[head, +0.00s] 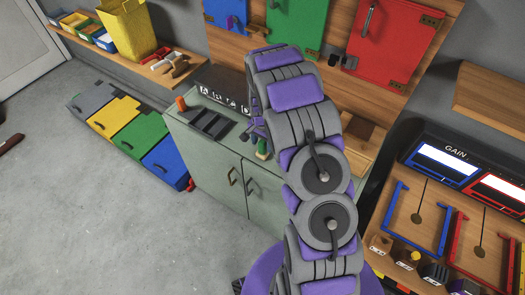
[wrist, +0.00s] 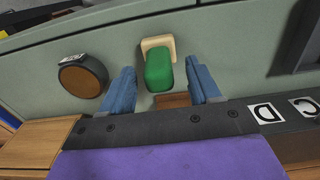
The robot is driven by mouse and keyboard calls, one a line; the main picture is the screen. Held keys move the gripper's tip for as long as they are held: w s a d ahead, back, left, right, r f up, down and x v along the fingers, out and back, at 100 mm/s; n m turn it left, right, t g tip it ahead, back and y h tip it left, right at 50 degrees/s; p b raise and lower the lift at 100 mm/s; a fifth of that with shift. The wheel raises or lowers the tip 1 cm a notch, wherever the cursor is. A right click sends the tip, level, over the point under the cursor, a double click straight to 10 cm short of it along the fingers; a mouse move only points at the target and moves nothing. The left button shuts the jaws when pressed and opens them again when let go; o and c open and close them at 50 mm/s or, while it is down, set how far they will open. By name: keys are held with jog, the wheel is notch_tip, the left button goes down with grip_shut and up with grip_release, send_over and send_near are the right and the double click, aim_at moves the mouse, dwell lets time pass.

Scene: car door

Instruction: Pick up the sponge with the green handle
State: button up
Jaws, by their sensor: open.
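The sponge has a green handle (wrist: 158,70) on a pale beige block (wrist: 157,43). It lies on the grey-green cabinet top in the wrist view. In the head view the green handle (head: 262,147) shows just below my gripper (head: 256,128), near the cabinet's front edge. In the wrist view my gripper (wrist: 160,68) is open. Its two blue fingers stand on the left and right of the green handle, with visible gaps on both sides. I cannot tell how far above the cabinet top the fingertips are.
A round brown-topped object (wrist: 83,76) lies left of the fingers. Letter tiles (wrist: 267,111) lie at the right. On the cabinet (head: 215,165) are a dark tray (head: 209,122) and an orange-handled object (head: 181,103). A panel with coloured doors (head: 297,35) rises behind.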

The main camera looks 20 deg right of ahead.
notch_tip(320, 180, down, 3)
jog(key=shift+a+r, duration=0.1)
jog(key=shift+r, duration=0.05)
jog(key=shift+s+r, duration=0.1)
jog(key=shift+c, duration=0.2)
jog(key=c, duration=1)
jog(key=shift+r, duration=0.55)
jog(key=r, duration=0.2)
jog(key=shift+s+r+p, duration=0.25)
jog(key=shift+r+p, duration=0.1)
jog(key=shift+p, duration=0.05)
jog(key=s+a+r+p, duration=0.1)
jog(key=s, duration=1.4)
jog(key=shift+s+a+p, duration=0.15)
jog(key=shift+a+p, duration=0.05)
jog(key=shift+p, duration=0.2)
